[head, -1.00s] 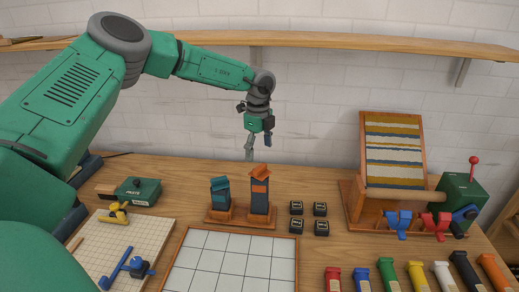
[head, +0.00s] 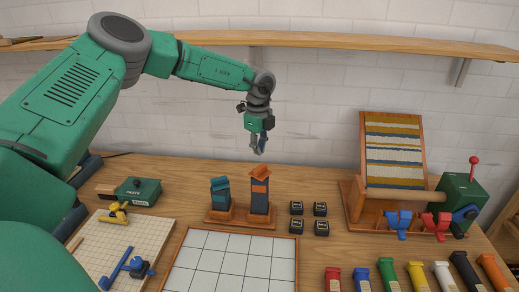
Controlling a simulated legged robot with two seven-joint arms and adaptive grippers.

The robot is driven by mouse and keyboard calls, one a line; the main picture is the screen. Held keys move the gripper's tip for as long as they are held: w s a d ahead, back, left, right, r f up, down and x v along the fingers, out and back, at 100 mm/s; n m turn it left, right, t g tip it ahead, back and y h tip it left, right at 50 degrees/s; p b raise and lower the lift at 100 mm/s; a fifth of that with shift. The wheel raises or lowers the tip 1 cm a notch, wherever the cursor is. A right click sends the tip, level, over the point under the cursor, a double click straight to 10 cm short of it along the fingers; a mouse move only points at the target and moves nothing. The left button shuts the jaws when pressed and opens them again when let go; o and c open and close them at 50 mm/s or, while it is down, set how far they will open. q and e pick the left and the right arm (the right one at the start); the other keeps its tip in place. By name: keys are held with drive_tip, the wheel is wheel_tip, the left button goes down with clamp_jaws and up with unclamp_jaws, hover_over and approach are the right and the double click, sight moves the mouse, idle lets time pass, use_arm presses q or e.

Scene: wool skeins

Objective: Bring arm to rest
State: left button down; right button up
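My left gripper (head: 259,149) hangs at the end of my green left arm, fingers pointing down. It is in the air above the back of the table, behind the orange and blue stacks. Nothing shows held in it. The fingers are small and close together in this view, so I cannot tell whether they are open or shut. My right gripper is not in view.
Two stacks, one teal (head: 220,193) and a taller orange one (head: 260,190), stand on a wooden base. Small black blocks (head: 296,208) lie beside them. A wooden loom-like frame (head: 417,150) stands right. A gridded tray (head: 175,288) lies in front. A shelf (head: 360,42) runs along the wall.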

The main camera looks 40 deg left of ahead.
sight(259, 167)
use_arm(q)
drive_tip(key=shift+f, duration=0.15)
drive_tip(key=shift+f+b, duration=1.25)
drive_tip(key=shift+f, duration=1.2)
drive_tip(key=shift+r, duration=0.1)
drive_tip(key=shift+r+p, duration=1.75)
drive_tip(key=shift+r, duration=1.7)
